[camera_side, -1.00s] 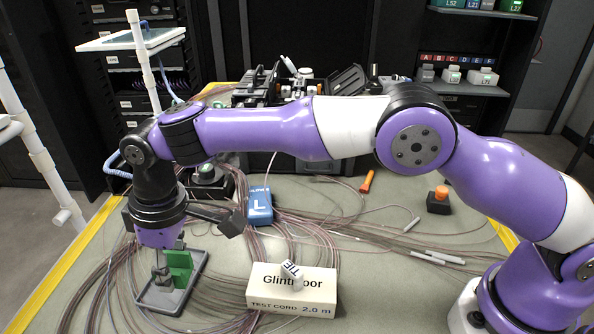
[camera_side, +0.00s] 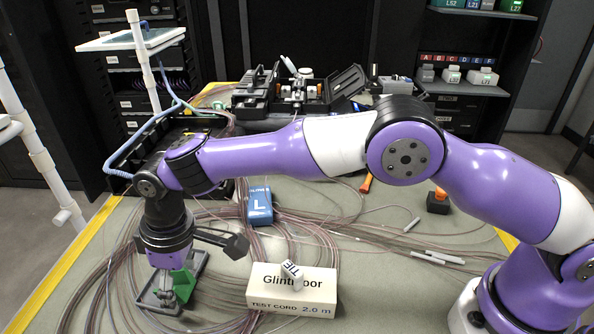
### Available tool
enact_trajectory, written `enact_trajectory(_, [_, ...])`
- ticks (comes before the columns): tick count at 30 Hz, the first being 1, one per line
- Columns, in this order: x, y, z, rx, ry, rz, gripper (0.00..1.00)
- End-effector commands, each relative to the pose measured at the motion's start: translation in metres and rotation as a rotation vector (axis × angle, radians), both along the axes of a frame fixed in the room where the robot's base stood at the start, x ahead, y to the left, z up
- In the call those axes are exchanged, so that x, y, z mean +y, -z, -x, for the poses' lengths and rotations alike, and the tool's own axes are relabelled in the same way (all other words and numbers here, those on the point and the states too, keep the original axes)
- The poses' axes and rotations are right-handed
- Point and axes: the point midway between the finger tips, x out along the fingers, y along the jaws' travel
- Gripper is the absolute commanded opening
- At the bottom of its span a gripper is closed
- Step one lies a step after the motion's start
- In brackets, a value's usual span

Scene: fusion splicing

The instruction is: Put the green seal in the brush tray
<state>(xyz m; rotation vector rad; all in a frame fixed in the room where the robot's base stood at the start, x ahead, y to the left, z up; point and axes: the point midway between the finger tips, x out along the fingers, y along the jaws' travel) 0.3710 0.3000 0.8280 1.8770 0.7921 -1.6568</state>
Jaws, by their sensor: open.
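The green seal (camera_side: 183,284) is a small green block within the outline of the small grey tray (camera_side: 158,309), which I take as the brush tray, at the lower left of the table. The seal looks tilted; I cannot tell whether it rests fully on the tray floor. My gripper (camera_side: 164,290) points down over the tray, just left of the seal, with its jaws open. The wrist hides the back of the tray, and the contact between fingers and seal is unclear.
A white test-cord box (camera_side: 291,304) with a TIE-marked piece (camera_side: 291,271) stands right of the tray. A blue L-marked box (camera_side: 260,206) is behind it. Loose fibre loops cover much of the mat. An orange-topped black block (camera_side: 438,201) and grey pens (camera_side: 437,257) lie at right.

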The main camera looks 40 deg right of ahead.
Motion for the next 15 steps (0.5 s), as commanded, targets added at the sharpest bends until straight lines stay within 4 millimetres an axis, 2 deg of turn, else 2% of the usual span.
enact_trajectory(4, [0.0,-0.003,0.0,-0.001,0.0,-0.001,0.8])
enact_trajectory(7, [0.0,-0.013,0.0,-0.002,0.0,-0.002,0.8])
enact_trajectory(15, [-0.006,-0.073,0.005,-0.005,-0.001,-0.005,0.8])
